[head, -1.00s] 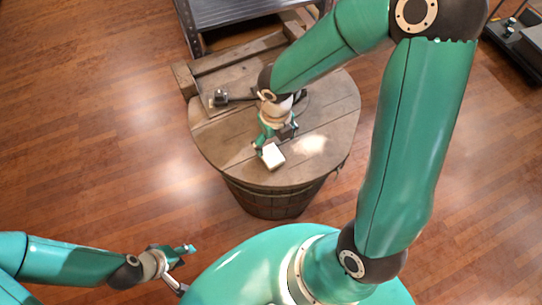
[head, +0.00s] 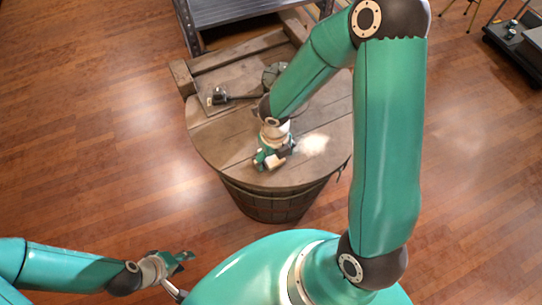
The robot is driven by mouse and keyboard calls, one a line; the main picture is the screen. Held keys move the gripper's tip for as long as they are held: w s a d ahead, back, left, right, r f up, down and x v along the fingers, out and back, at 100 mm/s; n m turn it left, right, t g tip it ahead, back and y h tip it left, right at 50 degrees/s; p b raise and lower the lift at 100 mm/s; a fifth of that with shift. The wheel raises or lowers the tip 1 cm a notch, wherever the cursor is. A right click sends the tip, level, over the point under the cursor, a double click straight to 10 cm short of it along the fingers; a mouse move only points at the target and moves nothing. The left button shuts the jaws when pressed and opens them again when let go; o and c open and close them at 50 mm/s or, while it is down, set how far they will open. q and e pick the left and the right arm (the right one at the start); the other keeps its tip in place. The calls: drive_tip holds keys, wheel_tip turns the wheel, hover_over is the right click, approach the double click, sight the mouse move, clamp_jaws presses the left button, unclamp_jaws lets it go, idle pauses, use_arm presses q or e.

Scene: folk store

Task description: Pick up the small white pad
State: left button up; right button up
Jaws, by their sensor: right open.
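The small white pad (head: 275,162) lies on the round wooden barrel top (head: 225,143), near its front edge. Only a pale part of it shows, because my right gripper (head: 271,162) covers the rest. My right gripper points down over the pad, with its fingers open around or just above it; I cannot tell whether they touch it. My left gripper (head: 186,259) is at the lower left, above the floor and far from the pad. Its finger opening is too unclear to judge.
A dark long-handled object (head: 232,97) lies behind my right gripper on the barrel top, by a wooden frame (head: 235,55). A grey metal shelf (head: 240,12) stands at the back. Wooden floor (head: 100,130) is clear at the left.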

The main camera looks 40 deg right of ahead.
drive_tip(key=c, duration=0.8)
drive_tip(key=shift+c, duration=0.2)
drive_tip(key=shift+r, duration=0.2)
drive_tip(key=shift+r+p, duration=0.4)
drive_tip(key=shift+r, duration=0.15)
wheel_tip(320, 180, up, 9)
drive_tip(key=p, duration=0.4)
wheel_tip(320, 180, up, 10)
hover_over(274, 158)
drive_tip(key=shift+s+f+p, duration=0.1)
drive_tip(key=shift+f+p, duration=0.05)
drive_tip(key=shift+p, duration=0.2)
